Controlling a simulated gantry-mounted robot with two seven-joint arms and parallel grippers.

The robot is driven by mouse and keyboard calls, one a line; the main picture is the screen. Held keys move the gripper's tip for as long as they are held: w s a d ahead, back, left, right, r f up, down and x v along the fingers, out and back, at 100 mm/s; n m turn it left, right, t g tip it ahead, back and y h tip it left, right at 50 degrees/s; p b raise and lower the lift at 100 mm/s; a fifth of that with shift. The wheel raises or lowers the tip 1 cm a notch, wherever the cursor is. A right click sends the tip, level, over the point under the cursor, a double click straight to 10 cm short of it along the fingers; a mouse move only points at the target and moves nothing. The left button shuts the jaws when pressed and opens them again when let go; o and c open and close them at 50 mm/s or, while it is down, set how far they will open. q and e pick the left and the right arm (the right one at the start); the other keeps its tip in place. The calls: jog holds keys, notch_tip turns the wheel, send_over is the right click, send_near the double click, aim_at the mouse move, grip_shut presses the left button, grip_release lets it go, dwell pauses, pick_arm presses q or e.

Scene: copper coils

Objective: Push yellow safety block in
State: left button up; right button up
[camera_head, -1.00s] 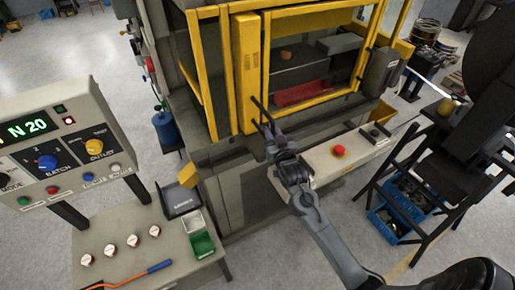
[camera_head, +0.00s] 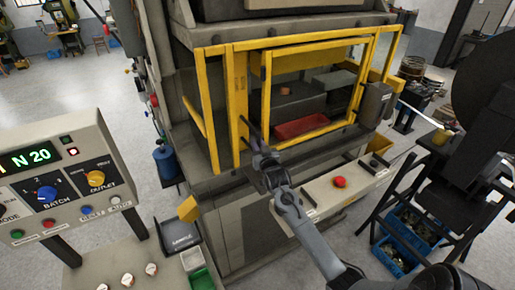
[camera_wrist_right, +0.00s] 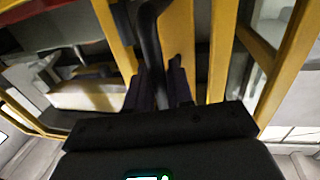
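A small yellow block (camera_head: 188,208), which looks like the safety block, sits at the lower left front corner of the press, above a dark bin. It is well to the left of my right gripper. My right gripper (camera_head: 258,150) is at the yellow guard frame (camera_head: 240,100) on the front of the press. In the right wrist view its two dark fingers (camera_wrist_right: 161,88) are close on either side of a curved black handle bar (camera_wrist_right: 152,42) and look shut on it. My left gripper is not in view.
A control panel (camera_head: 55,180) stands at the left over a table with several small round parts. A white console with a red button (camera_head: 339,182) juts out below the guard. A dark rack with blue crates (camera_head: 395,255) stands at the right. A red tray (camera_head: 300,127) lies inside the press.

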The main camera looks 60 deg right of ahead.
jog(key=shift+o, duration=1.3)
jog(key=shift+w+d, duration=0.1)
jog(key=shift+w, duration=0.15)
jog(key=shift+f, duration=0.1)
jog(key=shift+s, duration=0.1)
jog(key=b+v, duration=0.2)
jog(key=v, duration=0.8)
jog(key=shift+s+a, duration=0.25)
jog(key=shift+s, duration=0.05)
